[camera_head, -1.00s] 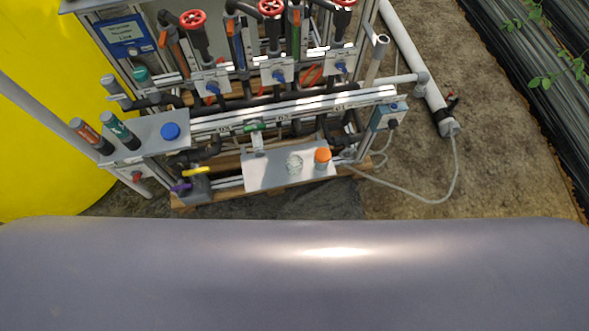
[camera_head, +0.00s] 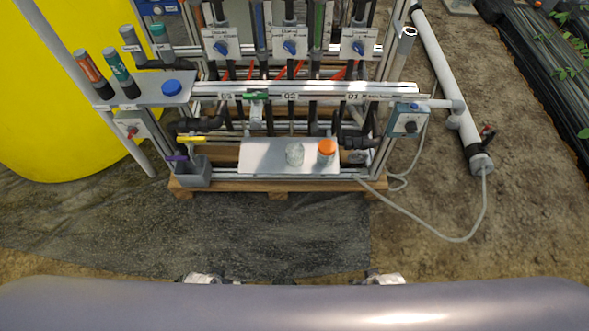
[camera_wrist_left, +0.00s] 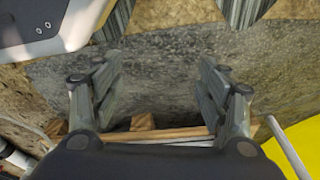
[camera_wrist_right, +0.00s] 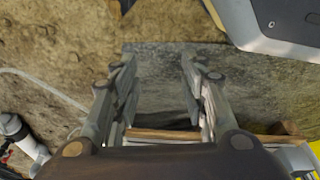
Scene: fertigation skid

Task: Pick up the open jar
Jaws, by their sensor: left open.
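A clear jar with no lid visible (camera_head: 295,154) stands upright on a light grey shelf plate (camera_head: 262,158) low at the front of the skid. A jar with an orange lid (camera_head: 327,151) stands just right of it. My left gripper (camera_wrist_left: 160,65) is open and empty in the left wrist view, over dark ground sheet. My right gripper (camera_wrist_right: 158,65) is open and empty in the right wrist view. Both are well apart from the jars, which neither wrist view shows. In the head view only small parts of my arms show at the bottom edge.
A rail (camera_head: 300,90) runs above the jars. A hose (camera_head: 430,225) lies at right. The ground in front is clear.

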